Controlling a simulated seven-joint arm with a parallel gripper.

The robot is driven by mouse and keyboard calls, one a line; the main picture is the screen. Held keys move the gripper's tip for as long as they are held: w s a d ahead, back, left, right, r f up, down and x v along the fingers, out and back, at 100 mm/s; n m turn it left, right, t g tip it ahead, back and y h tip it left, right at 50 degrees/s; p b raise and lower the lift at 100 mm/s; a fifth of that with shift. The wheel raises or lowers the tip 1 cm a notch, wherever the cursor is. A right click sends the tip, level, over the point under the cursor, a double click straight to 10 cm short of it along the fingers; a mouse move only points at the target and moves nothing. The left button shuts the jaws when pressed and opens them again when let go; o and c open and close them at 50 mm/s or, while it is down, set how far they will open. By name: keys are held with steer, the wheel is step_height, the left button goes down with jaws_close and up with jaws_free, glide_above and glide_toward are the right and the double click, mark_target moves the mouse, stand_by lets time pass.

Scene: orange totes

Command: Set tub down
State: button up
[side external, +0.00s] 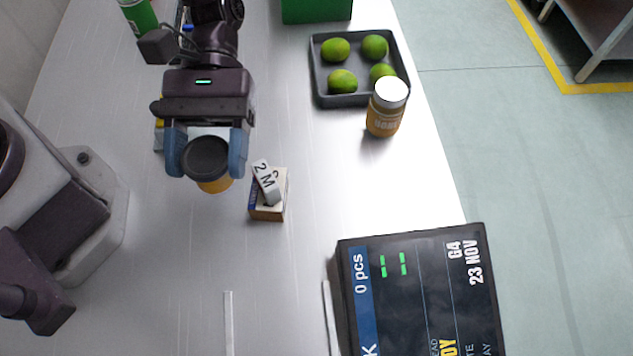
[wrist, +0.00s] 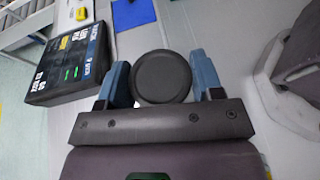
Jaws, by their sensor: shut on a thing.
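The tub, with a dark round lid and a yellow-orange body (side external: 214,185), is between the blue fingers of my gripper (side external: 207,156) in the side external view. My gripper is shut on it, and the tub looks upright. In the wrist view, the dark lid (wrist: 161,76) fills the space between the two blue fingertips of my gripper (wrist: 163,82), and the body below is hidden. I cannot tell whether the tub's bottom touches the metal table (side external: 180,250).
A small box (side external: 268,213) with a grey-white labelled block (side external: 266,182) on top stands close right of the tub. A dark tray (side external: 362,98) of several limes and a white-lidded jar (side external: 386,108) stand farther right. A dark display (side external: 420,290) sits at the front right.

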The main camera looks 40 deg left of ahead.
steer(key=w+d+r+n+t+h, duration=0.5)
steer(key=w+d+n+t, duration=0.1)
steer(key=w+n+t, duration=0.15)
steer(key=shift+n, duration=0.25)
steer(key=w+d+f, duration=0.3)
steer(key=f, duration=0.2)
steer(key=w+d+f, duration=0.2)
steer(key=d+f, duration=0.1)
steer(key=f, duration=0.1)
steer(key=w+d+f, duration=0.3)
steer(key=f, duration=0.2)
steer(key=shift+w+d+f, duration=0.3)
steer(key=shift+w+d, duration=0.05)
steer(key=shift+w+d+f, duration=0.15)
steer(key=shift+d+f, duration=0.05)
steer(key=shift+f, duration=1.65)
steer(key=o, duration=1)
steer(key=shift+f, duration=0.1)
